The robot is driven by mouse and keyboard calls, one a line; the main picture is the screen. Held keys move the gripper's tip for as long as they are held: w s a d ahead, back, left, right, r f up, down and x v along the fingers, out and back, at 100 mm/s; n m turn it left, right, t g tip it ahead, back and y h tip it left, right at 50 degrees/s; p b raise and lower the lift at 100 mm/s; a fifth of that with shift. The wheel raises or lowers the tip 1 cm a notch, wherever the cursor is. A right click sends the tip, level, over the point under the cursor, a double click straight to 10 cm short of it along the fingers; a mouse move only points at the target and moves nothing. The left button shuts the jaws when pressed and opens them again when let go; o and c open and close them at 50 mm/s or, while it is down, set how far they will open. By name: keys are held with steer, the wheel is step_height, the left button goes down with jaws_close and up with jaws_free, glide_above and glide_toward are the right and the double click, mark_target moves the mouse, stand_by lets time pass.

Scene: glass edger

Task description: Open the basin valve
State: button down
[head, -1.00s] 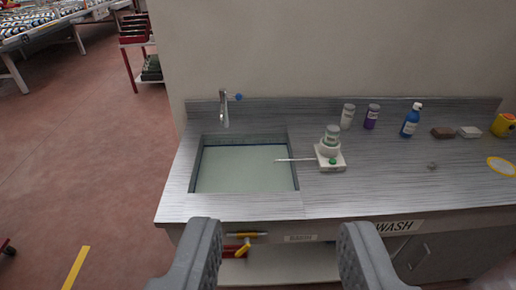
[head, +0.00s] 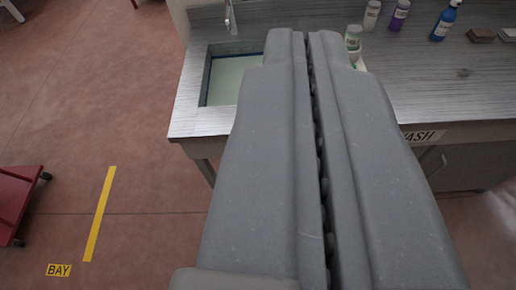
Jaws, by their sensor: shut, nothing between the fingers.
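My gripper (head: 307,42) fills the middle of the head view. Its two grey fingers lie side by side, shut with nothing between them, pointing away toward the counter. The basin (head: 205,85) is sunk in the grey counter, with pale liquid in it, and the fingers cover its right part. A metal tap (head: 231,17) stands at its back edge, partly cut off by the top of the view. The basin valve is not visible; my fingers cover much of the counter front below the basin.
Several bottles stand at the back of the counter, including a blue one (head: 444,20) and a purple one (head: 399,15). A WASH label (head: 423,136) is on the counter front. A red cart (head: 17,200) stands at left. The floor between is clear, with a yellow line (head: 100,214).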

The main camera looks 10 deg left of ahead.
steer(key=w+d+f+m+b, duration=0.3)
steer(key=w+f+m, duration=0.2)
steer(key=w+f, duration=1.2)
steer(key=w+f+m+t+y+b, duration=0.1)
steer(key=w+f+m, duration=0.1)
steer(key=w+f, duration=0.5)
steer(key=w+f+m+b, duration=0.15)
steer(key=w+f, duration=0.25)
steer(key=f, duration=0.8)
steer(key=s+a+f+m+t+y+b, duration=0.1)
steer(key=f+m, duration=0.4)
steer(key=f, duration=1.4)
steer(key=s+a+f+m+t+y+b, duration=0.1)
steer(key=s+a+f+m+y+b, duration=0.2)
steer(key=f, duration=1.7)
steer(key=s+m+b, duration=0.1)
steer(key=m, duration=0.2)
steer(key=shift+y, duration=0.4)
steer(key=shift+w+m, duration=0.1)
steer(key=shift+m, duration=0.15)
steer(key=w+a+r+b, duration=0.3)
steer(key=w+a, duration=0.3)
steer(key=w, duration=0.3)
steer(key=shift+a+b, duration=0.15)
steer(key=shift+b, duration=0.15)
